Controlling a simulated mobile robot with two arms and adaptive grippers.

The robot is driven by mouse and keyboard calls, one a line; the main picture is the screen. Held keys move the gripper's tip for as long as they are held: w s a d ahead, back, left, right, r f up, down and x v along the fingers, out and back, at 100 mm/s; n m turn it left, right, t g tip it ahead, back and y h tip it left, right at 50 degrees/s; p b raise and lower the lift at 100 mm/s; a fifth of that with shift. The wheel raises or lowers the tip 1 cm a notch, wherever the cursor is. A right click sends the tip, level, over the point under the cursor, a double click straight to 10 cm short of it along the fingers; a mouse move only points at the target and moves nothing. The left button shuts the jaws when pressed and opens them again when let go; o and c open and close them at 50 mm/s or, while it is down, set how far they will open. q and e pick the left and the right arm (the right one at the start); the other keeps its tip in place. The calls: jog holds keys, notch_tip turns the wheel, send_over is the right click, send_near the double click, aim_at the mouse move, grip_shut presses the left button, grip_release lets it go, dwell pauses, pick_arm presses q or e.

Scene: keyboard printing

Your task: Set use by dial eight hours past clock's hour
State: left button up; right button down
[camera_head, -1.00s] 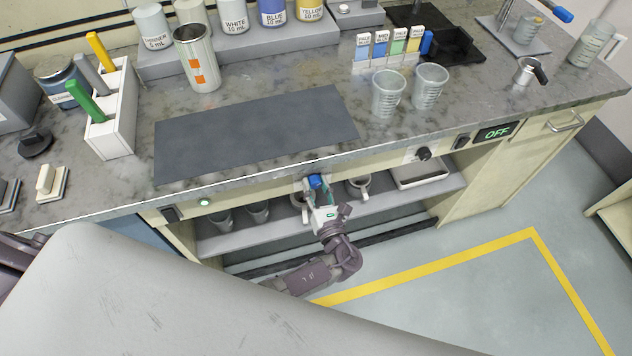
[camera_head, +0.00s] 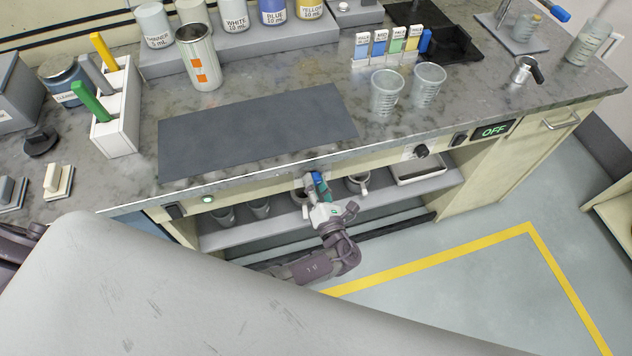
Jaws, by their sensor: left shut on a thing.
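My left gripper (camera_head: 318,184) is at the front panel of the bench, below the dark mat. It is shut on a small knob there, which I take to be the use by dial. The fingers, with blue and teal parts showing, cover most of the dial, so its pointer and markings cannot be read. A pale plate edge shows just left of the fingers. No clock can be made out in this view. My right gripper is not in view.
A black knob (camera_head: 421,151) and an OFF display (camera_head: 493,131) are farther right on the front panel. A shelf (camera_head: 225,238) with cups lies below. The dark mat (camera_head: 255,130), two clear cups and a white marker holder (camera_head: 118,130) are on the counter.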

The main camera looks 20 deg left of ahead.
pick_arm(q)
jog(key=shift+s+f, duration=0.15)
jog(key=o, duration=0.9)
jog(key=shift+c, duration=0.2)
jog(key=o, duration=0.3)
jog(key=v, duration=1.2)
